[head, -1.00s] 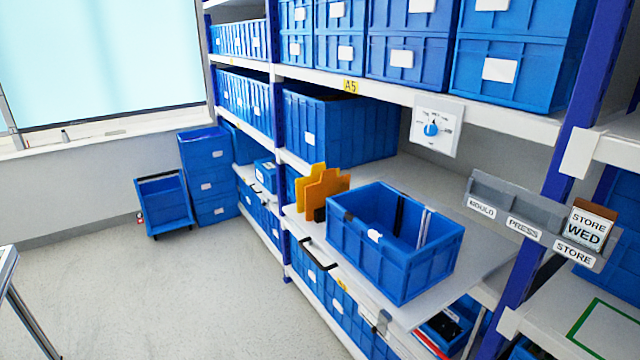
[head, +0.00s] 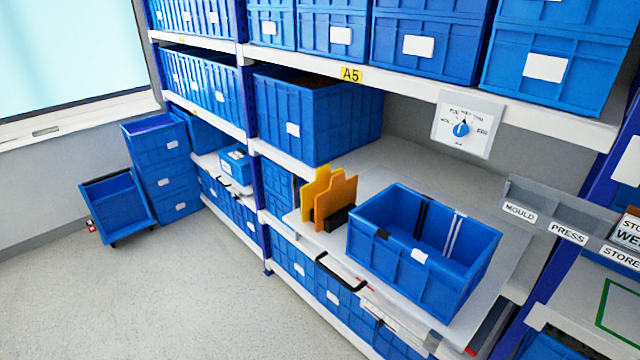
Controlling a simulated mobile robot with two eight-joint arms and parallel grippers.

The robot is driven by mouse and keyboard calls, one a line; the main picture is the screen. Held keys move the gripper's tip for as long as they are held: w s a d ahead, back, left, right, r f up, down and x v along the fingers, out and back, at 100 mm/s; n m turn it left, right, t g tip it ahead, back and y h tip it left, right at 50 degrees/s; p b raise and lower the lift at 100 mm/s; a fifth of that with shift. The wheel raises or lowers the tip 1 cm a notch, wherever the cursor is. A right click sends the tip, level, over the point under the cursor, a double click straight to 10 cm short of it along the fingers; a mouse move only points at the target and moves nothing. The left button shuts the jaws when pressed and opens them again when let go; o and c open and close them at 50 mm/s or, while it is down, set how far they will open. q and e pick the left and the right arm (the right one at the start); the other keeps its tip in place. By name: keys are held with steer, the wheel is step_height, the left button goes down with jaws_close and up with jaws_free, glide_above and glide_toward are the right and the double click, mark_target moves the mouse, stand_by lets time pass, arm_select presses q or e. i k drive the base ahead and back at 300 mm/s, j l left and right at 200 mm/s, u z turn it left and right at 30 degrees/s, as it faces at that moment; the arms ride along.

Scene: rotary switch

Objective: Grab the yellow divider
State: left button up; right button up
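Two yellow-orange dividers stand upright side by side, close together, in a small black holder (head: 337,219) on the pulled-out shelf. The rear-left yellow divider (head: 316,185) is partly hidden by the front orange-yellow divider (head: 338,200). They stand just left of an open blue bin (head: 420,255). Neither of my grippers shows in the head view.
The bin sits on a grey-white pull-out shelf (head: 510,262) with a black handle (head: 340,272) at its front. A sign rail (head: 570,232) juts out at right.

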mark_target(308, 192)
steer(key=j+z, duration=0.15)
steer(key=z, duration=0.55)
steer(key=i+j+z, duration=0.1)
steer(key=j+z, duration=1.05)
steer(key=j, duration=0.2)
steer(key=k+j+z, duration=0.1)
steer(key=j, duration=0.2)
steer(key=k+j+z, duration=0.15)
steer(key=j, duration=0.2)
steer(key=k+j, duration=0.1)
steer(key=j, duration=0.25)
steer(key=k+j, duration=0.1)
steer(key=j, duration=0.25)
steer(key=k+j, duration=0.1)
steer(key=j, duration=0.25)
